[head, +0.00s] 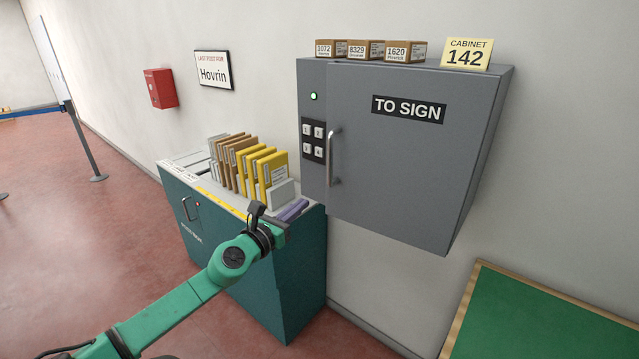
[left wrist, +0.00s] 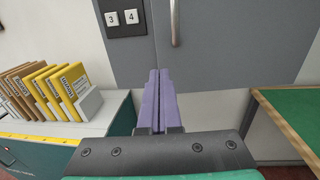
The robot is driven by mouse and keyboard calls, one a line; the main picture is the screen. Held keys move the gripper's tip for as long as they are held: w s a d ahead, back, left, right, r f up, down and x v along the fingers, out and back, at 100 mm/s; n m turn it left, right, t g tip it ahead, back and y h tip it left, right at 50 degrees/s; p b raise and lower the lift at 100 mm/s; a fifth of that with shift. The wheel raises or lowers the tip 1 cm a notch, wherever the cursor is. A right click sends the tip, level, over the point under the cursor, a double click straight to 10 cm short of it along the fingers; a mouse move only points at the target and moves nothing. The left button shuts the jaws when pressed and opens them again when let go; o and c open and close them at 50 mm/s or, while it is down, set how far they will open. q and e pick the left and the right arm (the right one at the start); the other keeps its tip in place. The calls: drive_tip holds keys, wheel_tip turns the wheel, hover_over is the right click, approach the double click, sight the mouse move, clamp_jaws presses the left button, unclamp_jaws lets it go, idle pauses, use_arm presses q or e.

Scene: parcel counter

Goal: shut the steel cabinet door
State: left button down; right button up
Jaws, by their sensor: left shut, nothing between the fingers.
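The grey steel cabinet (head: 480,160) hangs on the wall. Its door (head: 400,170), labelled TO SIGN, looks flush with the front, with no clear gap at its edge. A vertical bar handle (head: 334,158) is on the door's left side; its lower end shows in the left wrist view (left wrist: 175,25). My left gripper (head: 294,210) is shut and empty, with purple fingers. It is below and left of the handle, apart from it. In the left wrist view its fingertips (left wrist: 158,75) overlap the cabinet's lower edge. My right gripper is not in view.
A keypad (head: 313,141) and a green light (head: 313,96) are left of the door. Small boxes (head: 365,50) and a 142 sign (head: 466,54) stand on top. A teal counter (head: 295,285) with upright parcels (head: 240,165) is below left; a green-topped table (head: 540,325) is lower right.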

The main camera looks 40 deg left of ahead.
use_arm(q)
drive_tip(key=w+a, duration=0.1)
drive_tip(key=w, duration=0.9)
drive_tip(key=shift+w+a+f, duration=0.15)
drive_tip(key=shift+a+f, duration=0.05)
drive_tip(key=shift+a, duration=0.15)
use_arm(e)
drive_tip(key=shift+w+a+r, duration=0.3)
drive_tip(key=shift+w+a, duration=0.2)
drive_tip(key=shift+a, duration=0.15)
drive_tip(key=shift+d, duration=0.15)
